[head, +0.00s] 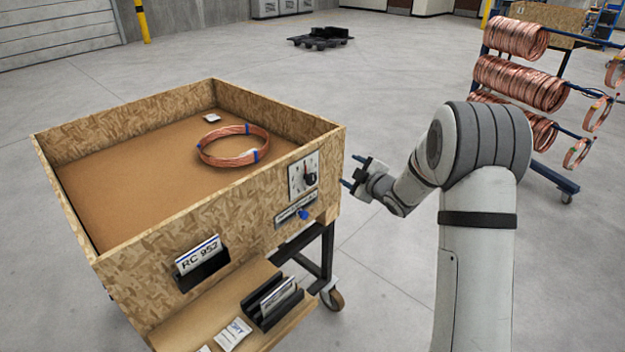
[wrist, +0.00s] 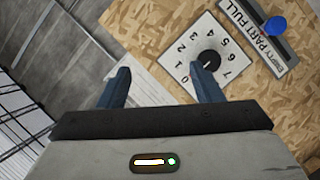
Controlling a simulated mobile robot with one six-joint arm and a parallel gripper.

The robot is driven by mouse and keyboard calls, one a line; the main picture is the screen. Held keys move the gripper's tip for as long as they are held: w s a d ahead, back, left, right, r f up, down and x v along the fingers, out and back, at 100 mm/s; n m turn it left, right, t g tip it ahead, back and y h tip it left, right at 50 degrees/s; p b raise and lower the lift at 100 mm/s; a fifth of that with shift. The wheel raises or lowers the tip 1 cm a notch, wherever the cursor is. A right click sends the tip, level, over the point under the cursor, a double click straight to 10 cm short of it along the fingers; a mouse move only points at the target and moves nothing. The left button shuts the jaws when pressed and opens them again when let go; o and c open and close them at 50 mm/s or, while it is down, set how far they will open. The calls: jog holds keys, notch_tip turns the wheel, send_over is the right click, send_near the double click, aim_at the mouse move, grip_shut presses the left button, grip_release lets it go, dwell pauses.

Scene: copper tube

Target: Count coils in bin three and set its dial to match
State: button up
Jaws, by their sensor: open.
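A wooden bin (head: 130,262) on a wheeled stand fills the left of the head view; no bin number is readable. One copper coil (head: 233,146) with blue ties lies on its floor. The dial (head: 303,173) is on the bin's outer face, towards my arm. In the wrist view the white dial plate (wrist: 222,38) shows numbers up to 7 around a black knob (wrist: 208,60); the knob's setting is unclear. My gripper (head: 352,171) is open and empty, apart from the dial and right of it. Its fingers also show in the wrist view (wrist: 158,68), the right one partly covering the plate.
Below the dial is an EMPTY/PART/FULL slider with a blue knob (head: 303,214). A label holder reading RC 952 (head: 200,262) is on the front, above a shelf with cards. A small white tag (head: 212,117) lies inside the bin. A coil rack (head: 515,85) stands right; floor between is clear.

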aim_at(313, 181)
jog(key=a+f+n+g+y, duration=0.2)
jog(key=a+f+n+y, duration=0.3)
jog(key=a+f+y, duration=0.15)
jog(key=shift+h, duration=0.25)
jog(key=p+x, duration=0.2)
jog(key=x, duration=0.4)
jog(key=shift+w+a+f, duration=0.15)
jog(key=shift+w+a, duration=0.05)
jog(key=shift+a, duration=0.05)
jog(key=c, duration=1)
jog(key=shift+f+m+b, duration=0.15)
jog(key=shift+m+b, duration=0.25)
jog(key=shift+b, duration=0.1)
